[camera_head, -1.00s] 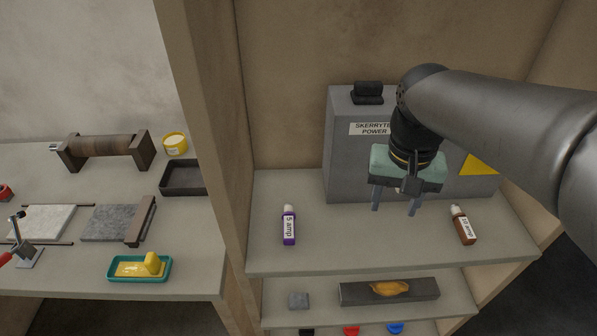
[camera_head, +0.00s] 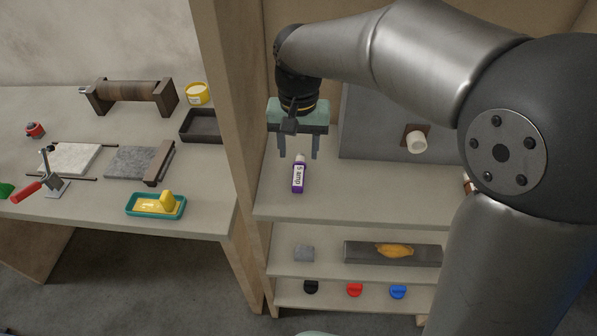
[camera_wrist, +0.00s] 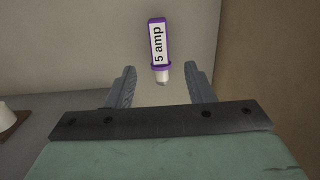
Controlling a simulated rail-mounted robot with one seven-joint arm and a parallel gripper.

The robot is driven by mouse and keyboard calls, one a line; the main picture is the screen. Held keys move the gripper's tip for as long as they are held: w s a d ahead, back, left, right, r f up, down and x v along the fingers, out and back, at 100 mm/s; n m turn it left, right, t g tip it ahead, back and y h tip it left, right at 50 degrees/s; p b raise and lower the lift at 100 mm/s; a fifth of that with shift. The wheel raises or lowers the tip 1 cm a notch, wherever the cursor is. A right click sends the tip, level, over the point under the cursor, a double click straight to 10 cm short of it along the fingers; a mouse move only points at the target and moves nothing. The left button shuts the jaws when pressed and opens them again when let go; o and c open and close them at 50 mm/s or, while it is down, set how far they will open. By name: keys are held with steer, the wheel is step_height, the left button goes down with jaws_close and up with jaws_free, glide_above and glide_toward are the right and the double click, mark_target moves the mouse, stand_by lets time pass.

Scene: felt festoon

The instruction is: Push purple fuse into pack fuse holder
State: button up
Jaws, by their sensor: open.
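The purple fuse (camera_head: 298,176), labelled "5 amp", lies on the upper shelf (camera_head: 375,205) with its white end toward the back. It also shows in the wrist view (camera_wrist: 158,45), just beyond the fingertips. My gripper (camera_head: 298,153) is open and empty over the fuse's white end. In the wrist view my fingers (camera_wrist: 160,80) stand on either side of that white end, apart from it. A white round socket on a brown plate (camera_head: 416,141), apparently the fuse holder, sits on the front of the grey power pack (camera_head: 365,125). My arm hides much of the pack.
A wooden upright (camera_head: 235,150) stands close left of the fuse. A sliver of the brown fuse (camera_head: 467,186) shows beside my arm. The shelf between fuse and my arm is clear.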

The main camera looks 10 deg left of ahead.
mark_target(299, 171)
steer(key=shift+f+p, duration=0.5)
steer(key=shift+f, duration=2.65)
steer(key=shift+c, duration=0.3)
jaws_close()
